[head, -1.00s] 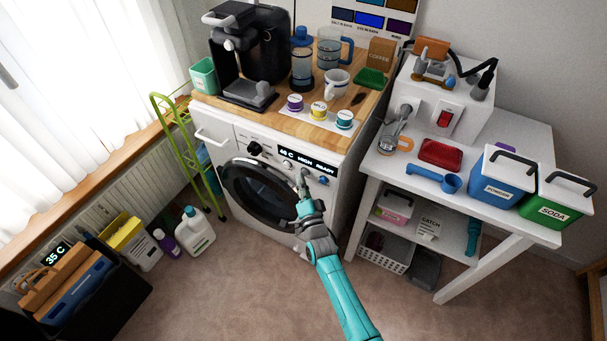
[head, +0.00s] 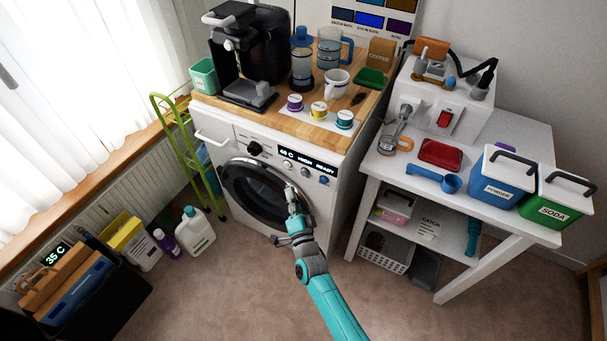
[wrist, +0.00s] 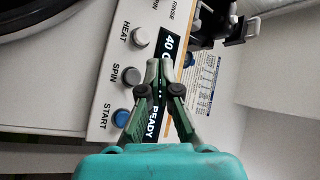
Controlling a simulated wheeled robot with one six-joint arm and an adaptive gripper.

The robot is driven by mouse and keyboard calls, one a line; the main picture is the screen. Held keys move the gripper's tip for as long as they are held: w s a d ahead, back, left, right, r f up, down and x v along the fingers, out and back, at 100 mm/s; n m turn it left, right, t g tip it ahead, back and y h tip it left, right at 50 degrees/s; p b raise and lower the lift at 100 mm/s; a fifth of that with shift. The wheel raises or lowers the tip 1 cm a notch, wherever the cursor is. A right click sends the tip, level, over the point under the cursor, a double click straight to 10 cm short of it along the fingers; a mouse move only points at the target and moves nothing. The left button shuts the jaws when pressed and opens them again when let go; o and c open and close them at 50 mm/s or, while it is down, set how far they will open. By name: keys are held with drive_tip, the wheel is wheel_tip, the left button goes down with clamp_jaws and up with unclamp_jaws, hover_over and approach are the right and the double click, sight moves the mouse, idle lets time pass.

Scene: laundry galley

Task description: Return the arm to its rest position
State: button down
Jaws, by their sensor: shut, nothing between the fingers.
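My teal and grey arm reaches up from the bottom of the head view. My gripper (head: 291,192) is shut and empty. In the head view it appears in front of the right part of the washer's round door (head: 252,192), below the control panel. In the wrist view my gripper (wrist: 159,66) points along the washer's panel, and its fingers cover part of the lit display (wrist: 151,124). The START, SPIN and HEAT buttons show to its left, including the blue START button (wrist: 122,118). I cannot tell the exact gap between the fingers and the washer.
The washer's wooden top (head: 275,112) carries a coffee machine (head: 250,55), a mug (head: 336,84) and several pods. A white side table (head: 400,170) with tubs stands right. Bottles (head: 195,232) and a dark bin (head: 80,305) stand left. The carpet (head: 215,290) in front is partly free.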

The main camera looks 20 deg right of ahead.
idle(0.6)
drive_tip(key=s+d+f+n+g, duration=0.1)
drive_tip(key=s+d+n, duration=0.15)
drive_tip(key=s, duration=1.15)
drive_tip(key=s+d+f+n+g, duration=0.1)
drive_tip(key=s+d+f+n, duration=0.15)
drive_tip(key=s, duration=1.05)
drive_tip(key=s+r+n+g, duration=0.2)
drive_tip(key=s+r+n, duration=0.1)
drive_tip(key=s+r, duration=0.5)
drive_tip(key=s+d+r+n+g, duration=0.1)
drive_tip(key=s+r+n, duration=0.2)
drive_tip(key=s+r, duration=0.5)
drive_tip(key=shift+s+d+r+n+g, duration=0.2)
drive_tip(key=shift+s+n+g, duration=0.2)
drive_tip(key=shift+s, duration=3.2)
